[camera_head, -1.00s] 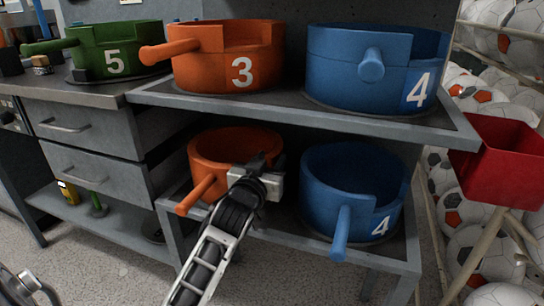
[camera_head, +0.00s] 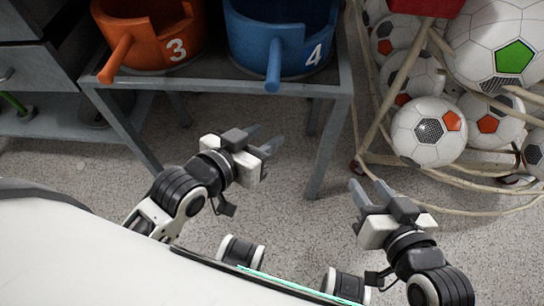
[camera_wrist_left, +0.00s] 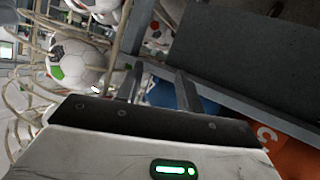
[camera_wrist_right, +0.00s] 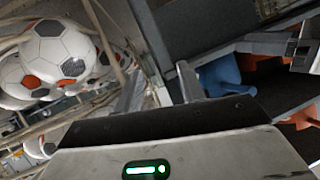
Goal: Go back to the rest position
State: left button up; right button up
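My left gripper (camera_head: 268,135) hangs in front of the metal shelf unit, below the lower pots. Its two fingers are apart with nothing between them, as the left wrist view (camera_wrist_left: 158,85) also shows. My right gripper (camera_head: 366,184) is further right, over bare floor near the ball rack. Its fingers are also apart and empty, and they show in the right wrist view (camera_wrist_right: 158,85). Neither gripper touches anything in the head view.
An orange pot numbered 3 (camera_head: 147,28) and a blue pot numbered 4 (camera_head: 252,32) stand on the shelf (camera_head: 215,84). Several soccer balls (camera_head: 429,132) lie in a rack (camera_head: 374,118) on the right. Speckled floor (camera_head: 300,235) is open around my grippers.

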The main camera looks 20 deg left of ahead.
pick_arm(q)
jog(key=s+d+f+g+h, duration=0.1)
jog(key=s+d+h, duration=0.1)
jog(key=s+d, duration=0.2)
jog(key=s+a+r+y+p, duration=0.1)
jog(key=a+r+p, duration=0.1)
jog(key=r+p, duration=0.4)
jog(key=s+a+r+g+y+p, duration=0.1)
jog(key=r+p, duration=0.6)
jog(key=p, duration=0.8)
jog(key=shift+a+r+y+p, duration=0.15)
jog(key=shift+a+y+p, duration=0.15)
jog(key=shift+a+y, duration=0.6)
pick_arm(e)
jog(key=s+d+r+h, duration=0.1)
jog(key=d+r, duration=0.1)
jog(key=r, duration=0.4)
jog(key=s+d+r+h, duration=0.1)
jog(key=d+r, duration=0.1)
jog(key=r, duration=0.5)
jog(key=shift+d+r+m+g+h, duration=0.3)
jog(key=shift+d+m+g+h, duration=0.1)
pick_arm(q)
jog(key=shift+a+h, duration=0.25)
jog(key=shift+h, duration=0.05)
pick_arm(e)
jog(key=shift+s, duration=0.1)
